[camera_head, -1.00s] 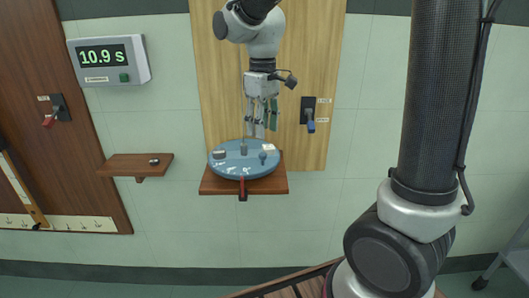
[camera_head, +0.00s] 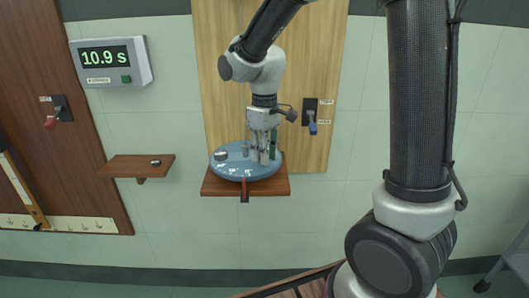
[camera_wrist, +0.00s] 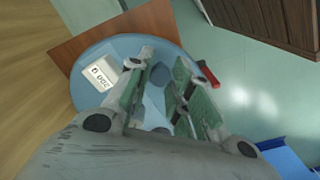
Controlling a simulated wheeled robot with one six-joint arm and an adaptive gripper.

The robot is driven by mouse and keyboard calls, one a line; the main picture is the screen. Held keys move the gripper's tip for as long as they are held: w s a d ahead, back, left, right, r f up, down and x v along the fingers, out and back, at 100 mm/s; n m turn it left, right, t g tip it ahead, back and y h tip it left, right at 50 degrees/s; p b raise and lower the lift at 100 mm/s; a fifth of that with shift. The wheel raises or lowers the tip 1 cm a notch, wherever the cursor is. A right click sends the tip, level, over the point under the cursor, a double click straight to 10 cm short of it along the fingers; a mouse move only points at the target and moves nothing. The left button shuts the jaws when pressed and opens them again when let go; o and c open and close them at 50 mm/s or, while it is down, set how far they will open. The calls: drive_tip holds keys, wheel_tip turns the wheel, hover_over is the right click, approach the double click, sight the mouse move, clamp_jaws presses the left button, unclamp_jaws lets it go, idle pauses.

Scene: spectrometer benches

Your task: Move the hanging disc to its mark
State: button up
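The blue round disc (camera_head: 232,170) lies level at the wooden shelf against the wall board. A grey weight (camera_head: 221,155) and a small grey cylinder (camera_head: 245,148) stand on it. In the wrist view the disc (camera_wrist: 85,97) also carries a pale block (camera_wrist: 100,73) marked with a number and a dark knob (camera_wrist: 160,75). My gripper (camera_head: 263,158) is low over the disc's right part. Its green-padded fingers are apart, with the dark knob showing between them. I cannot tell whether they touch it. No mark for the disc is distinguishable.
The wooden shelf (camera_head: 215,188) has a red lever (camera_head: 244,190) at its front. A timer (camera_head: 109,61) reads 10.9 s. A blue-handled switch (camera_head: 312,128) is right of the disc. A small shelf (camera_head: 125,165) holds a dark item at left. The wall between the shelves is clear.

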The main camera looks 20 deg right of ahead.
clamp_jaws()
drive_tip(key=shift+s+a+m, duration=0.2)
drive_tip(key=shift+a+m, duration=0.3)
drive_tip(key=shift+m, duration=0.3)
drive_tip(key=o, duration=0.7)
unclamp_jaws()
drive_tip(key=shift+r, duration=0.1)
wheel_tip(320, 180, up, 12)
